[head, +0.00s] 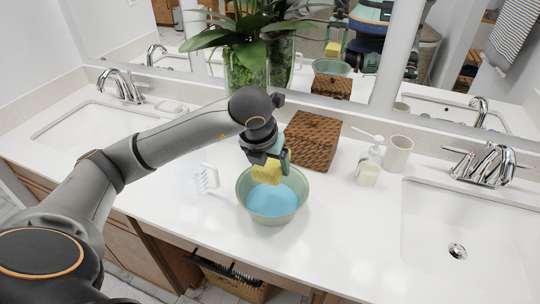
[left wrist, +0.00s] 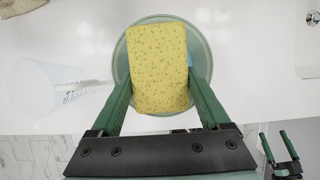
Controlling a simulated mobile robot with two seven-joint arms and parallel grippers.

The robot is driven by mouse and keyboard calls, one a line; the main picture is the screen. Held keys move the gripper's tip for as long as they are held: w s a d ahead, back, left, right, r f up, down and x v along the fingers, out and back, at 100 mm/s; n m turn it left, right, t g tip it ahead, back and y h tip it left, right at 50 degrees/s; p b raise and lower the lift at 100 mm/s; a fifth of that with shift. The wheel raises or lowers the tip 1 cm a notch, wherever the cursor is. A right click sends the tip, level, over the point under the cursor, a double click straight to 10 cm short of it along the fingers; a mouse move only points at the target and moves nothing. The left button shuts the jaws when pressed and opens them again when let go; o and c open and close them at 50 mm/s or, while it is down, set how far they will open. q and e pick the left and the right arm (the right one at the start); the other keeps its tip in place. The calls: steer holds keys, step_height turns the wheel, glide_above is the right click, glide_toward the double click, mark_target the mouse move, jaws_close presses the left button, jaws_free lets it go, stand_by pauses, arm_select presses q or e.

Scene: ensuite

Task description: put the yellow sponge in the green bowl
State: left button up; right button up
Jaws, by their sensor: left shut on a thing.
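The yellow sponge (head: 266,173) is held between the fingers of my left gripper (head: 268,160), above the back part of the green bowl (head: 243,199). In the left wrist view the sponge (left wrist: 158,70) fills the space between the green fingers (left wrist: 160,100) and covers most of the bowl (left wrist: 121,65). The bowl stands on the white counter and its inside looks blue. My right gripper (left wrist: 279,148) shows small at the lower right of the left wrist view, its fingers apart and nothing between them. It is not in the head view.
A clear container with markings (head: 207,178) stands left of the bowl. A brown woven box (head: 312,140) is behind it. A soap dispenser (head: 368,168) and a cup (head: 398,154) stand to the right, before the right sink (head: 470,225).

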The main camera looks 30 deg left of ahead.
arm_select(q)
steer(key=shift+f+b, duration=2.05)
steer(key=shift+f, duration=1.9)
arm_select(e)
steer(key=shift+f, duration=2.4)
arm_select(q)
steer(key=o, duration=1.2)
steer(key=shift+c, duration=0.2)
step_height(320, 180, up, 7)
steer(key=p, duration=0.4)
steer(key=shift+d+r, duration=0.1)
arm_select(e)
step_height(320, 180, up, 4)
steer(key=shift+r, duration=0.1)
